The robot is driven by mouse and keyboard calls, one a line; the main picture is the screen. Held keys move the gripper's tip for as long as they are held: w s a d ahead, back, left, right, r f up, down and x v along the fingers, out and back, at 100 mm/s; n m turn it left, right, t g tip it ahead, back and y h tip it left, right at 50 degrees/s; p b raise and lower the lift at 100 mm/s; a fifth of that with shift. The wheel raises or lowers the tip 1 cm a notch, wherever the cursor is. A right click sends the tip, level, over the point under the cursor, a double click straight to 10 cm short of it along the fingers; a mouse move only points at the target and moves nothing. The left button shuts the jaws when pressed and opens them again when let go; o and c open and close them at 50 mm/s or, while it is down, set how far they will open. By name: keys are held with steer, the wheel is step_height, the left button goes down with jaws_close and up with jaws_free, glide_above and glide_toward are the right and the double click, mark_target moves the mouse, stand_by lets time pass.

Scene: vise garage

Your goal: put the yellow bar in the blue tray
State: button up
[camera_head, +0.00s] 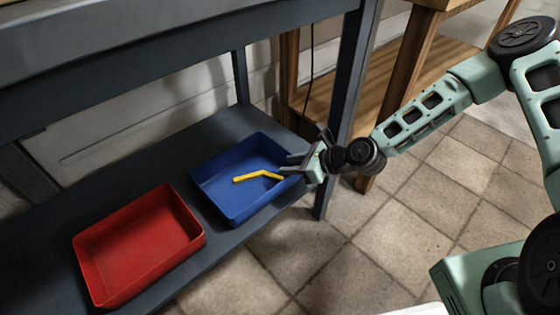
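The yellow bar (258,175) is a thin, bent piece. It shows inside the outline of the blue tray (233,215) and seems to lie in it, though its contact with the floor of the tray is hard to judge. The blue tray stands on the dark lower shelf. My gripper (287,164) reaches in over the tray's right rim from the right. Its two fingers look spread apart, with nothing clearly between them. The bar's right end is just below the lower finger; whether they touch is too small to tell.
An empty red tray (140,245) stands on the shelf (205,245) to the left of the blue one. A dark metal post (345,115) rises close behind my gripper. The bench top (150,45) overhangs the shelf.

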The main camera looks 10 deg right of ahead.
steer(key=p+v, duration=0.2)
steer(key=v, duration=0.5)
steer(key=s+r+n+g+h, duration=0.3)
steer(key=s+r+n, duration=0.8)
steer(key=n, duration=0.5)
steer(key=s+a+r+n+g+h, duration=0.1)
steer(key=s+r+n+g+h, duration=0.2)
steer(key=s+r+n+h, duration=0.3)
steer(key=s+r+n, duration=0.5)
steer(key=s+n, duration=0.2)
steer(key=n, duration=0.3)
steer(key=shift+s+a+r, duration=0.3)
steer(key=shift+s+a, duration=0.05)
step_height(320, 180, up, 35)
steer(key=p, duration=3.5)
steer(key=shift+r, duration=0.15)
